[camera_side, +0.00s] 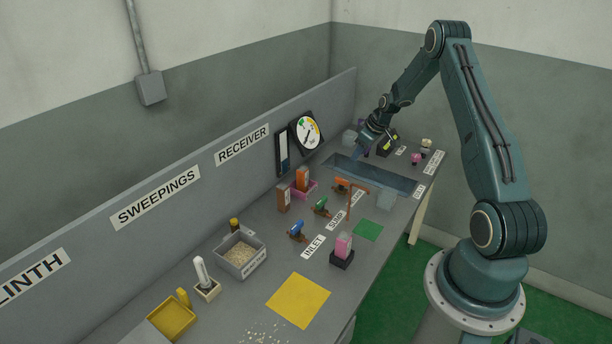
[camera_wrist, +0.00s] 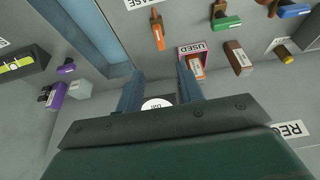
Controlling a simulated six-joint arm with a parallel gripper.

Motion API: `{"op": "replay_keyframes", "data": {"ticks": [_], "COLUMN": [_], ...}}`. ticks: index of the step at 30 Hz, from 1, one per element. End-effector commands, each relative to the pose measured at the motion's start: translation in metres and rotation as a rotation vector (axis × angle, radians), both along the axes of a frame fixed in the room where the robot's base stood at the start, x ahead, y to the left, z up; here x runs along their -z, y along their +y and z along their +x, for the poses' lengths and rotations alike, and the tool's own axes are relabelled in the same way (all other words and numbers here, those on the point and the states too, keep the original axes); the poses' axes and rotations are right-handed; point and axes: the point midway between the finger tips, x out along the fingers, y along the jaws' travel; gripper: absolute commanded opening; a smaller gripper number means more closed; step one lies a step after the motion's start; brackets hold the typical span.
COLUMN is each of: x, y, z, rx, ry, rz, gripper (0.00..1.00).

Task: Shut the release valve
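The release valve has an orange handle (camera_side: 341,184) and stands by the RELEASE label (camera_side: 357,198), left of the long trough. In the wrist view its orange handle (camera_wrist: 158,31) points up and down the picture, crosswise to the green handle (camera_wrist: 227,22) and blue handle (camera_wrist: 293,11). My gripper (camera_side: 362,154) is over the far part of the bench, beyond the valve and apart from it. In the wrist view the fingers of my gripper (camera_wrist: 160,82) are spread with nothing held between them. A white round face (camera_wrist: 157,104) shows past them, partly hidden.
A pink USED tray (camera_wrist: 204,48) with an orange-brown block lies near the valves. The trough (camera_side: 372,175) crosses the bench. A gauge (camera_side: 308,132) hangs on the back panel. A yellow mat (camera_side: 299,300) and green mat (camera_side: 367,229) lie bare. A thin brown post stands near the valve.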

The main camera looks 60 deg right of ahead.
Motion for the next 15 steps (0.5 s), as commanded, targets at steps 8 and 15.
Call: {"op": "replay_keyframes", "data": {"ticks": [8, 15], "x": [0.003, 0.014], "y": [-0.001, -0.001], "z": [0.000, 0.004], "rx": [0.000, 0.001], "ry": [0.000, 0.000], "rz": [0.001, 0.001], "gripper": [0.37, 0.37]}}
